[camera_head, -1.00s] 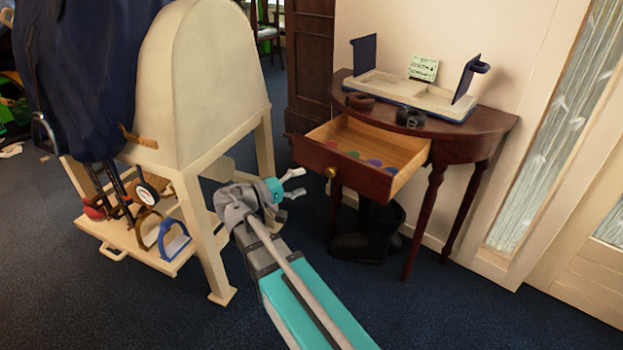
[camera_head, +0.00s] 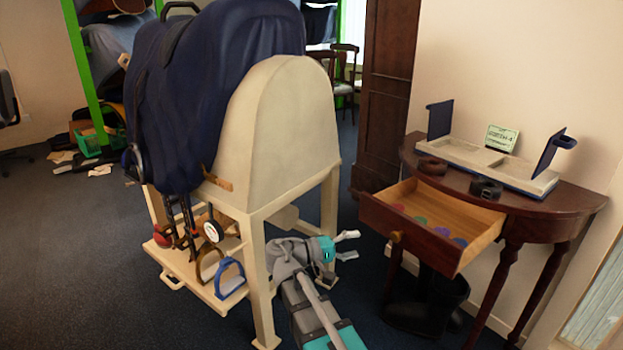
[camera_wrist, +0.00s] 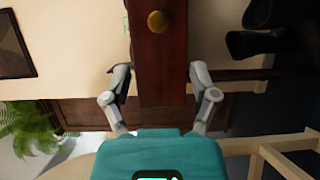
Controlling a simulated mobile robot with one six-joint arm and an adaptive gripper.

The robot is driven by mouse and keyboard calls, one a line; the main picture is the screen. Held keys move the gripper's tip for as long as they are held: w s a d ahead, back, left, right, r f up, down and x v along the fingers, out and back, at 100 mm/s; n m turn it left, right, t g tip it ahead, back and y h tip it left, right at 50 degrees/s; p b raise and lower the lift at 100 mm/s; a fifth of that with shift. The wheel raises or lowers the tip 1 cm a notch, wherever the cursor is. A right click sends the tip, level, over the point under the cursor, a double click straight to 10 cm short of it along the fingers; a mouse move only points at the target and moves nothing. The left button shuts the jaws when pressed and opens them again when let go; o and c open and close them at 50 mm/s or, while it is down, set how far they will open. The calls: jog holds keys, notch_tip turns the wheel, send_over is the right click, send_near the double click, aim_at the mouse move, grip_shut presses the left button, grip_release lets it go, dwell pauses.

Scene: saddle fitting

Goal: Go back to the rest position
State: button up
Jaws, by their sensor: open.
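My gripper (camera_head: 347,245) is open and empty, low between the saddle stand (camera_head: 285,130) and the open drawer (camera_head: 430,220). In the wrist view my gripper (camera_wrist: 158,85) has its two fingers spread, with the drawer front (camera_wrist: 160,50) and its brass knob (camera_wrist: 157,21) showing beyond and between them. I cannot tell the exact gap to the drawer, but nothing is held. My arm reaches up from the bottom of the head view.
A half-round table (camera_head: 540,198) at the right bears a cream tray (camera_head: 478,158), two coiled straps and a small card. Black boots (camera_head: 425,305) stand under it. A blue-draped saddle (camera_head: 215,90) covers the stand, with stirrups on its lower shelf. Carpet is clear at front left.

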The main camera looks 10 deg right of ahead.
jog(key=s+d+f+m+g+y+p, duration=0.1)
jog(key=s+f+g+y+p, duration=0.1)
jog(key=s+f+y, duration=0.35)
jog(key=s+d+f+g+y+p, duration=0.1)
jog(key=s+f+y, duration=0.2)
jog(key=f+y, duration=0.6)
notch_tip(320, 180, up, 38)
jog(key=s+a+y+p, duration=0.1)
jog(key=a+y+p, duration=0.1)
jog(key=p, duration=3.7)
jog(key=shift+m+y, duration=0.4)
jog(key=shift+y, duration=0.25)
